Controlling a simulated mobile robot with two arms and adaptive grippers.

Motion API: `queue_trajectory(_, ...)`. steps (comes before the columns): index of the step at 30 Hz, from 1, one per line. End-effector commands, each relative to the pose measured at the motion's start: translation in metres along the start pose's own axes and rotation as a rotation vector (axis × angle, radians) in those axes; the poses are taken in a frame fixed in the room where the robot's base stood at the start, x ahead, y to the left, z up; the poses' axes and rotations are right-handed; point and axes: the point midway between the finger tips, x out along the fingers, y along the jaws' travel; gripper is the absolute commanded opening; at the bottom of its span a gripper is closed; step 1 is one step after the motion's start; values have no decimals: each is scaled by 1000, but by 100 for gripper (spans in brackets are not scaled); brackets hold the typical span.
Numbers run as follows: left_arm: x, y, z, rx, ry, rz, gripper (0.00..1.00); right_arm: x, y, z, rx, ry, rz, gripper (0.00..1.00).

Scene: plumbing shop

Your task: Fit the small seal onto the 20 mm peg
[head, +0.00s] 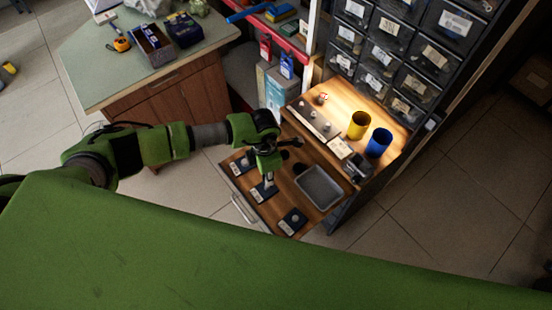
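My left gripper (267,168) points down at the middle of several dark square bases in the pulled-out wooden drawer. The middle base (263,191) carries a pale upright part just under the fingers. I cannot tell whether the gripper touches it or holds a seal. Another base with a pale peg (241,164) stands up-left, partly beside the arm, and one more base (292,222) is at the lower right. Their size labels are too small to read, so the 20 mm peg cannot be singled out. No seal is clearly visible. My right gripper is out of view.
A grey tray (320,202) lies in the drawer, right of the bases. Behind, a lit wooden top holds a strip with small pale pieces (314,120), a yellow cup (359,125), a blue cup (378,143) and a white card (340,147). Parts bins (388,52) rise behind.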

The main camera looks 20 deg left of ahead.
Motion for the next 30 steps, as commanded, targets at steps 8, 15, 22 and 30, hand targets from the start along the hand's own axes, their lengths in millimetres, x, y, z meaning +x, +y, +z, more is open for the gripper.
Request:
queue_trajectory(8,14,-1,-4,18,-1,2,15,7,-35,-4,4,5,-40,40)
queue_trajectory(15,38,-1,-4,17,0,1,15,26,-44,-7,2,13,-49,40)
queue_trajectory(22,58,-1,-4,17,0,1,15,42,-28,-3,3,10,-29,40)
queue_trajectory(30,60,-1,-4,17,0,1,15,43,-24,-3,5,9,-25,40)
